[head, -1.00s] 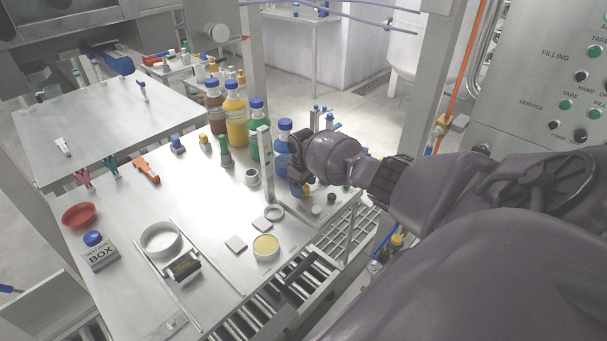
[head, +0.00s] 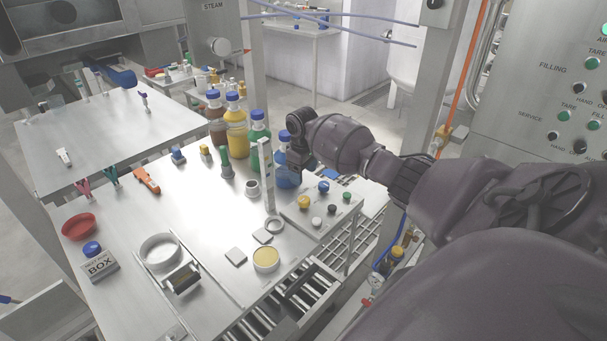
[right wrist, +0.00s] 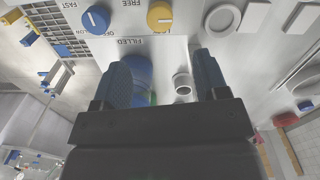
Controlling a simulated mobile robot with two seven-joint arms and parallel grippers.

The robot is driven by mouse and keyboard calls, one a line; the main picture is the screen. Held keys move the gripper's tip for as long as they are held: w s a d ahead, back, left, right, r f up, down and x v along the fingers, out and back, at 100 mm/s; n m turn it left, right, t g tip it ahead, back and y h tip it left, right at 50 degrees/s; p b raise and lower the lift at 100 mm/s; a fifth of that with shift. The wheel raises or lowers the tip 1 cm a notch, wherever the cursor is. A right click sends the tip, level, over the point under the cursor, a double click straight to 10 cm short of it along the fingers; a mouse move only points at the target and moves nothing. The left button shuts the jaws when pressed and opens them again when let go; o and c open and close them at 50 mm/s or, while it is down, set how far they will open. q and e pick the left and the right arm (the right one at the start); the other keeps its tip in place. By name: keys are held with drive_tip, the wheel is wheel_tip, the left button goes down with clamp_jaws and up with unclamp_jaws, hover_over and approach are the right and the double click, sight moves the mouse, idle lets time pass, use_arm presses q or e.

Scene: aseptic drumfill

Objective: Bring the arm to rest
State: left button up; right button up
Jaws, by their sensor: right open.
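My right arm reaches in from the right in the head view. Its dark gripper (head: 295,158) is above the right side of the steel table (head: 205,210), in front of a blue bottle (head: 285,178) that it partly hides. In the right wrist view the two fingers of the gripper (right wrist: 163,78) are apart, with nothing held between them. A control panel (head: 318,211) with yellow, blue and green knobs lies below and to the right of the gripper in the head view, clear of it. My left gripper is not in view.
Bottles in yellow (head: 236,135), brown and green stand left of the gripper. An upright metal post (head: 267,175) is close by. A white ring dish (head: 160,250), a red bowl (head: 80,226) and a box (head: 99,266) lie farther left. A frame post (head: 432,80) stands behind my arm.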

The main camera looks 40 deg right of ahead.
idle(0.3)
drive_tip(key=shift+n, duration=0.7)
drive_tip(key=s+a+f, duration=0.4)
drive_tip(key=a+f, duration=0.1)
drive_tip(key=s+a+f, duration=0.2)
drive_tip(key=a+f, duration=0.1)
drive_tip(key=shift+s+a, duration=0.25)
drive_tip(key=shift+s, duration=0.15)
drive_tip(key=shift+t, duration=0.5)
drive_tip(key=s+a+f, duration=0.1)
drive_tip(key=s+a, duration=0.2)
drive_tip(key=s+a+f, duration=0.1)
drive_tip(key=s+a, duration=0.2)
drive_tip(key=s, duration=0.1)
drive_tip(key=s+a+f, duration=0.2)
drive_tip(key=s+a, duration=0.1)
drive_tip(key=shift+s+a, duration=0.2)
drive_tip(key=shift+s, duration=0.2)
drive_tip(key=s+a+r+m+t, duration=0.1)
drive_tip(key=s+a+r+m, duration=0.15)
drive_tip(key=s+r, duration=0.45)
drive_tip(key=s+a+r+m+t, duration=0.2)
drive_tip(key=s+a+r, duration=0.1)
drive_tip(key=s, duration=0.9)
drive_tip(key=w+f+n+t+b, duration=0.1)
drive_tip(key=w+f+t+b, duration=0.1)
drive_tip(key=w+f+t, duration=0.5)
drive_tip(key=shift+w+f+t+b, duration=0.3)
drive_tip(key=shift+w+f, duration=0.15)
drive_tip(key=shift+f, duration=2.7)
